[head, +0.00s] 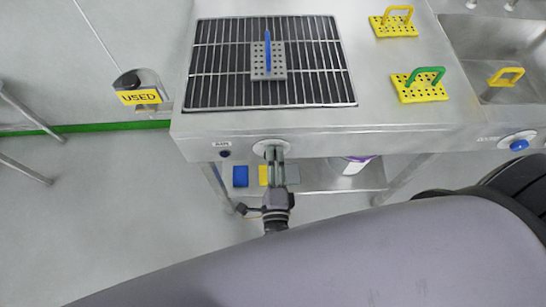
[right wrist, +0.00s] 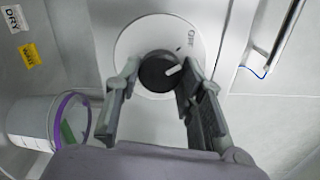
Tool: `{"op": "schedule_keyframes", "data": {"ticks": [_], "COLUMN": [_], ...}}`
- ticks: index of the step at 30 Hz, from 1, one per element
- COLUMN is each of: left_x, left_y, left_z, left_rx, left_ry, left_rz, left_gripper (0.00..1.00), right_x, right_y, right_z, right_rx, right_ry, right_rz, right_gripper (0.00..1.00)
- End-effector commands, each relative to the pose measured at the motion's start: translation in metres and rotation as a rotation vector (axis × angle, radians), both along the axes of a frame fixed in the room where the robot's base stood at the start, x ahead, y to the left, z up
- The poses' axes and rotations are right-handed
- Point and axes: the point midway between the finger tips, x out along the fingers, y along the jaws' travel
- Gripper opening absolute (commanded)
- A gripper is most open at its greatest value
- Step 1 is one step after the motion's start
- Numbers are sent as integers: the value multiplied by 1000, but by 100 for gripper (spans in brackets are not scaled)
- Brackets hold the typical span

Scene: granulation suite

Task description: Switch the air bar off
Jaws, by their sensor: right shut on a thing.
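The air bar knob (right wrist: 157,71) is dark and round, with a white pointer mark, on a round white dial plate (right wrist: 130,42). The pointer slants to the right and slightly up; the word OFF stands at the plate's upper right. In the head view the dial plate (head: 259,147) is on the bench's front panel, beside a small label (head: 223,143). My right gripper (head: 275,152) is at the knob and hides most of it there. In the right wrist view its two fingers (right wrist: 156,80) are shut on the knob from both sides. My left gripper is not in view.
A black grille (head: 215,65) on the bench holds a grey perforated block with a blue handle (head: 275,70). Yellow perforated blocks (head: 418,92) stand to the right, near the sink (head: 500,40). Another knob (head: 519,145) is blue, at far right. A bucket (right wrist: 30,115) stands below.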

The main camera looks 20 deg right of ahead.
Motion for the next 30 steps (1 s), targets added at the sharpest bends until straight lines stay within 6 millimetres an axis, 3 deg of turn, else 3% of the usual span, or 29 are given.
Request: {"op": "schedule_keyframes", "data": {"ticks": [12, 28, 29, 30], "left_x": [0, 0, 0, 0], "left_y": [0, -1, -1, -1], "left_z": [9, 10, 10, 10], "left_rx": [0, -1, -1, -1], "left_ry": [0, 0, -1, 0], "left_rz": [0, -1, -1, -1], "left_gripper": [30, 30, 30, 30], "right_x": [0, 0, 0, 0], "right_y": [1, 1, 1, 1], "right_z": [1, 0, 0, 0], "right_rx": [-174, -197, -197, -197], "right_ry": [50, 56, 56, 56], "right_rz": [2, 3, 3, 3], "right_gripper": [8, 8, 36, 39]}}
